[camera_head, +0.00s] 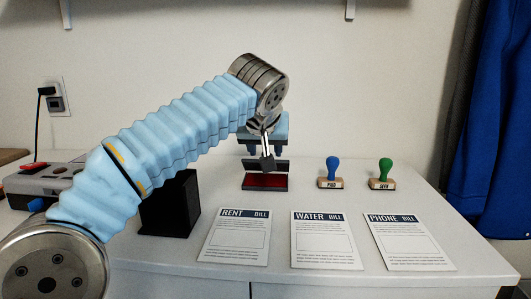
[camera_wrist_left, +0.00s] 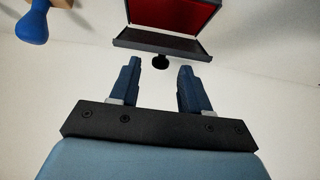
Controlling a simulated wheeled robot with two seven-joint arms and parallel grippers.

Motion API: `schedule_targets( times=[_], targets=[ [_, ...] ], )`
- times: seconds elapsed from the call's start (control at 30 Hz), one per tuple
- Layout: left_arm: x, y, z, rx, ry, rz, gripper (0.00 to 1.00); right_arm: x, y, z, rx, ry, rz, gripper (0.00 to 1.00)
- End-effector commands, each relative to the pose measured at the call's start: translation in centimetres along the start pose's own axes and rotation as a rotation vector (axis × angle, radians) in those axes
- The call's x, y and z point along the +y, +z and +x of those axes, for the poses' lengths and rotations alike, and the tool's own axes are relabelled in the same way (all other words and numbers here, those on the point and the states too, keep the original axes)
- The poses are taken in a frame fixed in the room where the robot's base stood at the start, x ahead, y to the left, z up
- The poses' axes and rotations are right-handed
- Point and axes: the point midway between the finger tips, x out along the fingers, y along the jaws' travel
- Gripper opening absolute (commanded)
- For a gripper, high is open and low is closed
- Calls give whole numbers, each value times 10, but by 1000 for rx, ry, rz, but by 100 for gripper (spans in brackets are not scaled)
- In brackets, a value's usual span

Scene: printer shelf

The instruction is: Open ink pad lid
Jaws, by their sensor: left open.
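The ink pad (camera_head: 265,182) lies on the white table, with its red pad exposed in a black case. Its dark lid (camera_head: 281,165) stands raised at the pad's back edge. In the left wrist view the red pad (camera_wrist_left: 176,14) shows beyond the lid (camera_wrist_left: 163,44), whose black knob (camera_wrist_left: 161,62) points toward my gripper. My left gripper (camera_head: 266,150) is behind the lid, partly hidden by my arm. In the left wrist view the left gripper (camera_wrist_left: 159,72) has its fingers apart, with the knob just beyond and between their tips; nothing is held. My right gripper is out of view.
A blue-handled stamp (camera_head: 333,173) and a green-handled stamp (camera_head: 381,174) stand to the right. Rent (camera_head: 236,237), water (camera_head: 326,241) and phone (camera_head: 408,242) bills lie in front. A black block (camera_head: 171,208) and a grey device (camera_head: 45,184) are left. The table's right side is clear.

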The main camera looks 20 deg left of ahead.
Motion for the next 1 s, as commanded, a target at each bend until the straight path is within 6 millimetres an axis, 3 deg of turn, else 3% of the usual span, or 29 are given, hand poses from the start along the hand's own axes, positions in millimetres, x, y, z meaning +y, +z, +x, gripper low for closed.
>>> schedule_targets(
  times=[0.13,0.43,0.73,1.0],
  targets=[
    [-1,0,11,-1,-1,-1,47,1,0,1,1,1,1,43],
    [0,0,12,0,0,0,45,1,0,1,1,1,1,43],
    [0,0,12,0,0,-1,0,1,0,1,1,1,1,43],
    [0,-1,12,-1,0,-1,0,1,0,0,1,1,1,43]
  ],
)
